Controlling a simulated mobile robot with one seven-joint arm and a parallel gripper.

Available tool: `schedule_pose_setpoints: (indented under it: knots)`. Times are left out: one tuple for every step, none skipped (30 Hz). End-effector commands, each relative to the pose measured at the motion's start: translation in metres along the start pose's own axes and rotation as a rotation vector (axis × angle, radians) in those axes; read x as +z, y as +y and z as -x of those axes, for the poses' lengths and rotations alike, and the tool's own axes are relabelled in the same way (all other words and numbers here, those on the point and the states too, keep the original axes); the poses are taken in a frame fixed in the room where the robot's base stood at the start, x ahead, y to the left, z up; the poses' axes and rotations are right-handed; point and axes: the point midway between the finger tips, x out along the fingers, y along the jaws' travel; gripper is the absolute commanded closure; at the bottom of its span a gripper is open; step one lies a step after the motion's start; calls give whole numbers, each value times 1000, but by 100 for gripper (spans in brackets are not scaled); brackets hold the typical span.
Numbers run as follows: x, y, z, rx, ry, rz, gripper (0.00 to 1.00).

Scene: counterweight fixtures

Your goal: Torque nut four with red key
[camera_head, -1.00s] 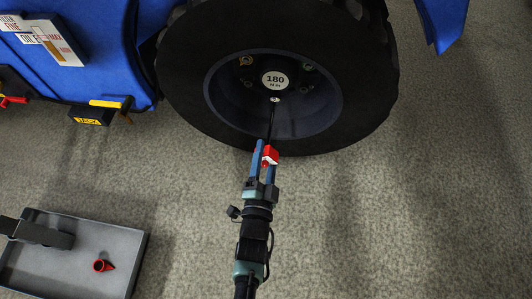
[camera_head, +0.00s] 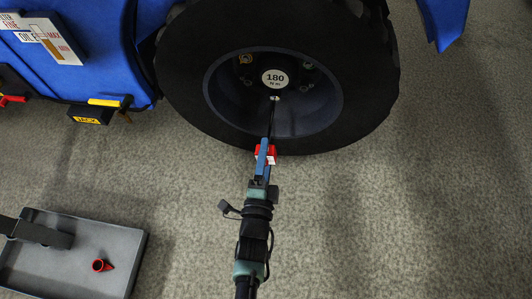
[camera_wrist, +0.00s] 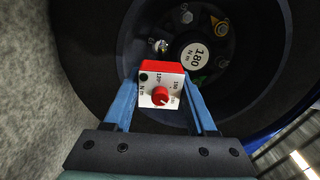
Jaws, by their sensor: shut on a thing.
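My gripper (camera_head: 264,148) has its blue fingers shut on the red key (camera_head: 270,154), a red block with a dark shaft. In the wrist view the key (camera_wrist: 150,68) shows a white dial face with torque numbers and a red knob, between the fingers (camera_wrist: 160,88). The shaft runs up to a bright nut (camera_head: 275,98) at the bottom of the wheel hub, and its tip appears to be at that nut. The nut also shows in the wrist view (camera_wrist: 153,46). The exact seating is too small to tell. The hub plate (camera_head: 275,78) reads 180 N m.
Other nuts sit around the hub, one with an orange marker (camera_head: 245,59) and one with a green marker (camera_head: 308,67). The black tyre (camera_head: 375,80) surrounds them. A grey tray (camera_head: 100,270) holds a red cone-shaped piece (camera_head: 102,265).

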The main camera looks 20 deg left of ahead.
Motion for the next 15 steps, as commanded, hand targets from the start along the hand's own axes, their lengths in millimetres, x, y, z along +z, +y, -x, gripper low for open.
schedule_pose_setpoints:
  knots:
    - [0, 0, 0, -4, -1, -51, 100]
    - [0, 0, 0, -4, -1, -81, 100]
    - [1, 0, 0, -3, -1, -120, 100]
    - [0, 0, 0, -2, 0, -123, 100]
    - [0, -1, 0, -2, 0, -120, 100]
    - [0, -1, 0, -2, 1, -118, 100]
    - [0, -1, 0, -2, 1, -118, 100]
    - [0, -1, 0, -2, 1, -117, 100]
    - [0, -1, 0, -2, 1, -116, 100]
    - [0, -1, 0, -2, 1, -116, 100]
    - [0, -1, 1, -2, 1, -116, 100]
    - [0, -1, 2, -2, 1, -115, 100]
    - [0, -1, 3, -1, 1, -115, 100]
    - [0, -1, 4, -1, 0, -115, 100]
    - [0, -1, 7, 0, 0, -114, 100]
